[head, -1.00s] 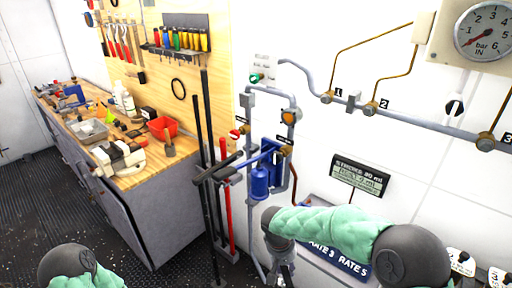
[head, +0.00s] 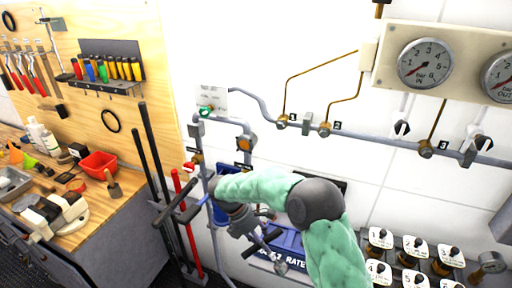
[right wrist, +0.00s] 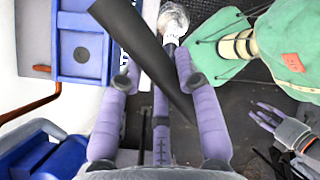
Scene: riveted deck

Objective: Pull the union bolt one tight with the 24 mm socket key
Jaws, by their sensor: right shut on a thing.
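Union bolt one (head: 282,121) is a brass fitting on the grey pipe at label 1. My right gripper (head: 262,240) is below and left of it, apart from it, low before the pump. In the right wrist view its purple fingers (right wrist: 155,85) are shut on a black bar that crosses between them. The bar looks like the handle of the socket key (right wrist: 150,65); a shiny metal end (right wrist: 172,20) shows beyond it. The bar also shows in the head view (head: 262,243). My left gripper (right wrist: 266,117) seems to be at the right of the wrist view, fingers apart.
Similar brass fittings two (head: 325,128) and three (head: 426,148) sit along the pipe. Gauges (head: 425,63) hang above right. Black and red upright bars (head: 152,150) and the blue pump stand left. A workbench (head: 95,215) with a red bin (head: 98,164) is at far left.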

